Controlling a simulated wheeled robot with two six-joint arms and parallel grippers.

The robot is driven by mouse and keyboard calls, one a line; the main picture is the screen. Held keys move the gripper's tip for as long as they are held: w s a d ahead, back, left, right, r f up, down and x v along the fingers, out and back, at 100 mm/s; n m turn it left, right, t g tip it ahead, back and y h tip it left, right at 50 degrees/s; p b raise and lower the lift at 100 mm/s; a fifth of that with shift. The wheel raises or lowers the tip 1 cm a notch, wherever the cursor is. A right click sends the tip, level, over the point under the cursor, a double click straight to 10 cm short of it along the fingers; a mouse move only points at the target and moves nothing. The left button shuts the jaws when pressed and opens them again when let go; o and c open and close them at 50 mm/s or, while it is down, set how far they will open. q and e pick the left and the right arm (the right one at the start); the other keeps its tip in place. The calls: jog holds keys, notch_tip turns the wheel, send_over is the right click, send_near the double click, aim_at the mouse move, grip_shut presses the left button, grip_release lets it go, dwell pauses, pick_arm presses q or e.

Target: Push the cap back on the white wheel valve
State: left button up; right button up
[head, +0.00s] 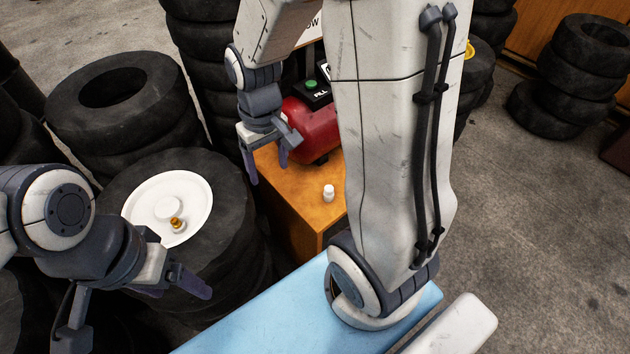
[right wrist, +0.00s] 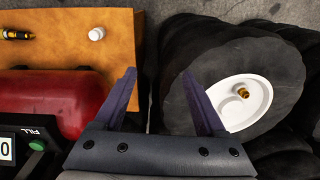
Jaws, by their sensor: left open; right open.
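The white wheel (head: 200,190) lies flat in the tyre on top of a stack. Its brass valve (head: 176,224) stands up near the front of the wheel face, and also shows in the right wrist view (right wrist: 242,91). A small white cap (head: 328,193) stands on the orange cabinet, apart from the valve; it also shows in the right wrist view (right wrist: 97,33). My right gripper (head: 268,174) is open and empty above the gap between cabinet and tyre stack. My left gripper (head: 180,290) is open and empty, in front of the wheel.
A red tank (head: 312,125) with a green FILL button (head: 311,85) sits on the orange cabinet (head: 290,208). In the right wrist view, a black-and-yellow tool (right wrist: 18,34) lies on the cabinet. Tyre stacks (head: 125,95) crowd the left and back.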

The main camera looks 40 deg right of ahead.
jog(key=w+d+f+m+b, duration=0.2)
jog(key=d+f+m+b, duration=0.1)
jog(key=d+f, duration=0.65)
jog(key=m+b, duration=0.1)
jog(key=m, duration=0.1)
send_over(329, 188)
notch_tip(329, 188, down, 3)
jog(key=f, duration=0.2)
jog(key=f+b, duration=0.1)
jog(key=f, duration=0.2)
jog(key=shift+s+d, duration=0.15)
jog(key=shift+s, duration=0.05)
notch_tip(329, 188, down, 6)
jog(key=shift+w+r+b, duration=0.1)
jog(key=shift+b, duration=0.65)
pick_arm(q)
notch_tip(329, 188, down, 8)
jog(key=shift+f, duration=0.15)
pick_arm(e)
grip_shut()
